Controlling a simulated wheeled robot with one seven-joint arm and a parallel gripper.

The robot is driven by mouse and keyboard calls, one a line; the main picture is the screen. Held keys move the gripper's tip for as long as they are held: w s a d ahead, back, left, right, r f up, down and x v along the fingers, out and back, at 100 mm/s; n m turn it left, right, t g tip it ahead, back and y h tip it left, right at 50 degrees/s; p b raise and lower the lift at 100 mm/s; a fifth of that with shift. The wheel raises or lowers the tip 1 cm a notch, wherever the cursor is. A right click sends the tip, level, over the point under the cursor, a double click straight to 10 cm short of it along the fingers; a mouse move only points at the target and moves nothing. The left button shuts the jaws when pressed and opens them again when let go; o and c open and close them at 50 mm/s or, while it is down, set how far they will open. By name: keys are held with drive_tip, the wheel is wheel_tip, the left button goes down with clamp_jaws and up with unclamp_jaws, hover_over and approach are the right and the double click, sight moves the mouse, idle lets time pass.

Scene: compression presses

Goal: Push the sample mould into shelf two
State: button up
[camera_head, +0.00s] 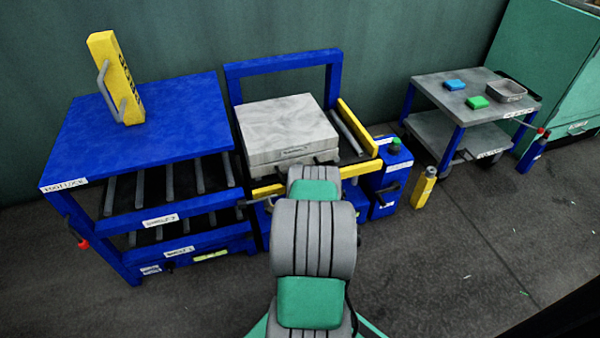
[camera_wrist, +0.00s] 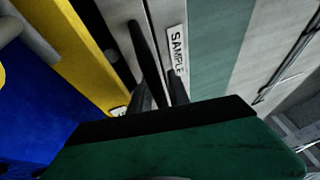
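The sample mould (camera_head: 287,130) is a grey metal block with a label on its front. It lies level inside a blue gantry frame, between yellow side rails. Shelf two (camera_head: 161,220) is the upper roller level of the blue rack on the left, and its rollers look empty. My gripper is hidden behind my arm in the head view, close to the mould's front. In the wrist view its dark fingers (camera_wrist: 165,95) point at the mould's face, beside the SAMPLE label (camera_wrist: 176,50). A dark bar overlaps them, so I cannot tell whether they are shut or touching the mould.
A yellow block with a handle (camera_head: 115,78) stands on the blue rack's top (camera_head: 170,130). Shelf one (camera_head: 179,251) is below shelf two. A blue container (camera_head: 390,180) and yellow bottle (camera_head: 423,188) stand right of the mould. A grey cart (camera_head: 440,100) is farther right.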

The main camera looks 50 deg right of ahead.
drive_tip(key=shift+o, duration=0.9)
drive_tip(key=shift+w+a, duration=0.1)
drive_tip(key=shift+a, duration=0.05)
drive_tip(key=p+v, duration=0.1)
drive_tip(key=v, duration=0.7)
